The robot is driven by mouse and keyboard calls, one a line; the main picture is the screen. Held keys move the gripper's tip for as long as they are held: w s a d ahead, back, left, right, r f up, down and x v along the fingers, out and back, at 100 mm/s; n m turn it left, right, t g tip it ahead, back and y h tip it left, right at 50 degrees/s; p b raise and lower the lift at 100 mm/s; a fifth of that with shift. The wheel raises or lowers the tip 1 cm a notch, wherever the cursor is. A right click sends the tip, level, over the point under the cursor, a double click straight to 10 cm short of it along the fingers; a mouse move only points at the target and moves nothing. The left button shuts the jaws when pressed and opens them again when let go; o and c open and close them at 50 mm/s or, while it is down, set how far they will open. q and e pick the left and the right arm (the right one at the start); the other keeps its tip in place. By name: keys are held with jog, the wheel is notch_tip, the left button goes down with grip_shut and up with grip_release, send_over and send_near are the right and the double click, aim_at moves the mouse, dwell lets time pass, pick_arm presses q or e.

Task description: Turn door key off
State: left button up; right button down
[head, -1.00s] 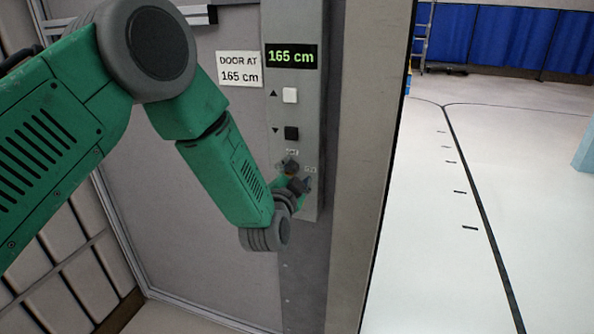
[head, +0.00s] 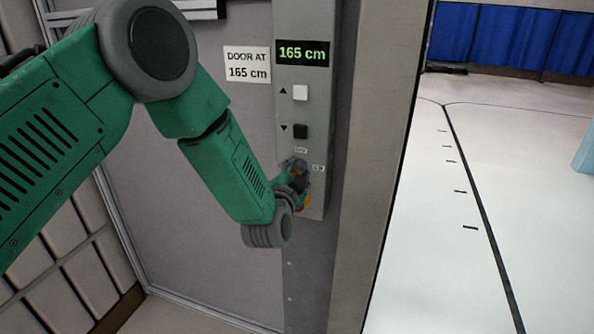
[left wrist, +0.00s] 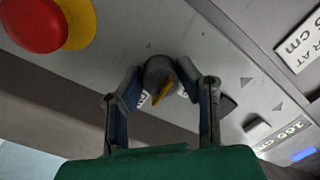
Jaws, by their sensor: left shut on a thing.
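The door key is a small yellow piece (left wrist: 162,92) on a round grey switch (left wrist: 158,68) in the left wrist view. The switch is set in the lower part of the grey control panel (head: 307,68). My left gripper (left wrist: 160,80) is shut on the key, with one blue-grey finger on each side of it. In the head view my left gripper (head: 296,176) is at the switch, and its hand hides most of the key. Small labels sit above and to the right of the switch, too small to read. My right gripper is not in view.
A red stop button (left wrist: 35,22) on a yellow base is close beside my left gripper. Above the switch are a black button (head: 301,131), a white button (head: 300,92) and a display (head: 302,53) reading 165 cm. Open floor (head: 520,200) lies at right.

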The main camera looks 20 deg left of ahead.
pick_arm(q)
jog(key=shift+d+r+n, duration=0.2)
jog(key=shift+r+n, duration=0.1)
jog(key=n+b, duration=0.1)
jog(key=n, duration=0.2)
jog(key=shift+w+r+n, duration=0.1)
jog(key=shift+n, duration=0.2)
jog(key=n+b, duration=0.1)
jog(key=n, duration=0.3)
jog(key=shift+a+r+n, duration=0.1)
jog(key=shift+n, duration=0.2)
jog(key=n+b, duration=0.1)
jog(key=n, duration=0.1)
jog(key=n+b, duration=0.1)
jog(key=n, duration=0.1)
jog(key=shift+a+g+h, duration=0.15)
jog(key=shift+g+h, duration=0.15)
jog(key=shift+a+n+h+b, duration=0.1)
jog(key=shift+n+h+b, duration=0.2)
jog(key=shift+n+b, duration=1.4)
jog(key=shift+n+p, duration=0.45)
jog(key=shift+n, duration=0.15)
jog(key=o, duration=1.1)
jog(key=shift+o, duration=0.2)
jog(key=shift+a, duration=0.1)
jog(key=shift+s+f, duration=0.2)
jog(key=shift+f, duration=0.05)
